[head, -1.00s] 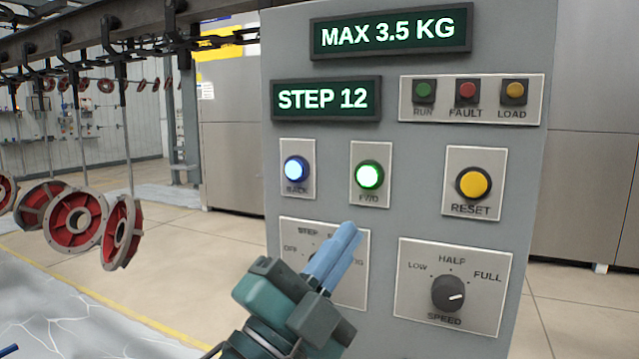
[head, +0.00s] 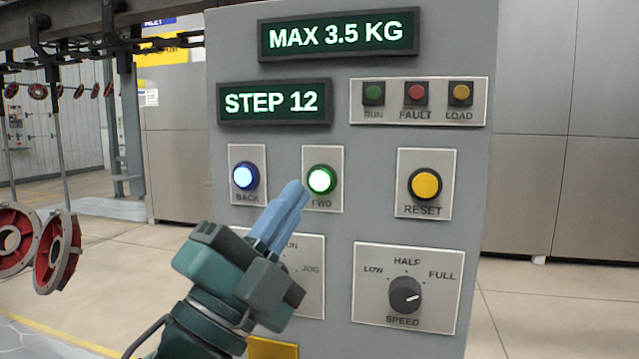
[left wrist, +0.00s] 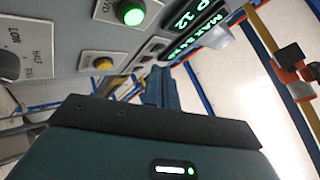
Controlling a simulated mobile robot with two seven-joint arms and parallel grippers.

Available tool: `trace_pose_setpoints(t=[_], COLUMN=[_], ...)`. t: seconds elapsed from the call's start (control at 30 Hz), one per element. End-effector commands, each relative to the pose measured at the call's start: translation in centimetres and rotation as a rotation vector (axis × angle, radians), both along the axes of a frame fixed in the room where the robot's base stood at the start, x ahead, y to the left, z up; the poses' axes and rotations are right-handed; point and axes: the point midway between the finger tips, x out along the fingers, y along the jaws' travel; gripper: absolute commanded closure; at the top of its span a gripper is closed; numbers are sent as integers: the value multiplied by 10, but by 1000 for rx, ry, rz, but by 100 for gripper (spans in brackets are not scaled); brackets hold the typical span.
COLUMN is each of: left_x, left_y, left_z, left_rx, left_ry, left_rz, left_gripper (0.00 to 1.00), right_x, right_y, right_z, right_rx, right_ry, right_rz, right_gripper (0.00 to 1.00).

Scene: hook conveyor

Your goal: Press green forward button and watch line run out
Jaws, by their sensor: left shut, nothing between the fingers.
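The green FWD button (head: 321,180) glows on the grey control panel (head: 300,120); it also shows lit in the left wrist view (left wrist: 131,13). My left gripper (head: 296,190) is shut and empty, its blue fingertips just left of and below the FWD button in the head view. I cannot tell whether they touch the panel. The left wrist view shows the fingers (left wrist: 161,85) apart from the button in the picture. The line (head: 70,50) carries red and grey round parts (head: 58,250) hanging on hooks at the left. My right gripper is not in view.
The panel also has a lit blue BACK button (head: 244,176), a yellow RESET button (head: 425,184), a speed knob (head: 405,295) and a display reading STEP 12 (head: 273,103). My gripper partly covers the mode selector plate (head: 311,270). Open floor lies right of the panel.

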Motion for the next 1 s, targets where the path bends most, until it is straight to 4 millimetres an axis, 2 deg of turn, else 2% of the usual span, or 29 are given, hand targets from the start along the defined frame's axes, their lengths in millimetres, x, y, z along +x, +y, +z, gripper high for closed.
trace_pose_setpoints(t=[0.2, 0.4, 0.6, 1.0], left_x=[31, 49, 55, 55], left_y=[-10, -16, -18, -18], left_z=[-1, 0, 0, 0], left_rx=[-1, -1, 0, 0], left_ry=[0, 0, 0, 0], left_rz=[-1, -1, -1, -1], left_gripper=[100, 100, 100, 100], right_x=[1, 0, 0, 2], right_y=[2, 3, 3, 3], right_z=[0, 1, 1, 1], right_rx=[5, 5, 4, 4], right_ry=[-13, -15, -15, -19], right_rz=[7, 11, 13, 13], right_gripper=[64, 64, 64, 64])
